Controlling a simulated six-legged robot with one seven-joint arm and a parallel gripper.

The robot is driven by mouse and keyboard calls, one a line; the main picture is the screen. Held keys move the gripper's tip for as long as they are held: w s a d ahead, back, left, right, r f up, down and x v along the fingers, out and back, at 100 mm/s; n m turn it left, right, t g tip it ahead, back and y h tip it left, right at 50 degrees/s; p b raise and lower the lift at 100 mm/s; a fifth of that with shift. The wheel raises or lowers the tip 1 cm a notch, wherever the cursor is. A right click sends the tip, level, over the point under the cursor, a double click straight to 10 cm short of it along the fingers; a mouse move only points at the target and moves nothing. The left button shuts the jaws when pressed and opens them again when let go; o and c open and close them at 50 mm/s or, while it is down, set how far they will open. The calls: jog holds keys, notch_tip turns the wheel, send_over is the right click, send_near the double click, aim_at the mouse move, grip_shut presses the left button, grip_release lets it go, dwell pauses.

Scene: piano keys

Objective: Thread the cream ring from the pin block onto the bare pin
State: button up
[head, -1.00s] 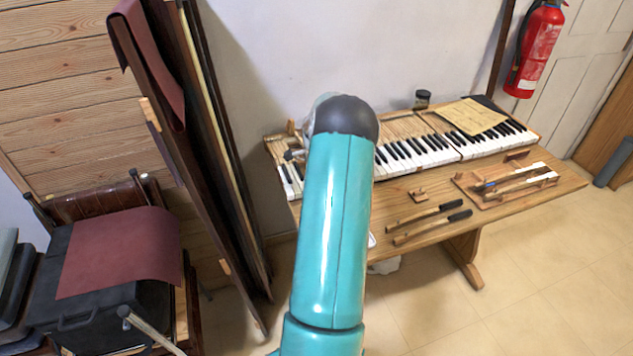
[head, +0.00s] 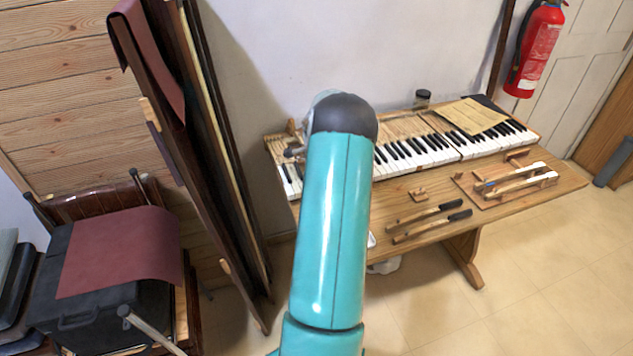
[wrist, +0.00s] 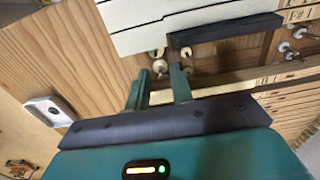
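In the wrist view my gripper (wrist: 160,84) has its two green fingers spread apart, with a visible gap between the tips. A small cream ring (wrist: 160,67) shows just beyond the tips, over the wooden board; I cannot tell whether it sits on a pin. Another pale round piece (wrist: 187,52) lies a little beyond it, beside a black key. Metal pins with pale collars (wrist: 286,48) show at the right edge. I cannot tell which pin is the bare one. In the head view my arm hides the gripper, and the rings cannot be made out.
The table (head: 400,250) carries a keyboard (head: 430,150), two dark-handled tools (head: 430,220) and a tray with wooden strips (head: 500,195). A dark jar (head: 422,98) stands behind. In the wrist view a white dish (wrist: 50,110) lies left, and white keys (wrist: 170,18) are close ahead.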

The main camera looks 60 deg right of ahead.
jog(key=shift+r, duration=0.7)
jog(key=o, duration=0.6)
jog(key=shift+c, duration=0.2)
jog(key=shift+r, duration=0.1)
jog(key=shift+r, duration=2.4)
jog(key=shift+a, duration=0.1)
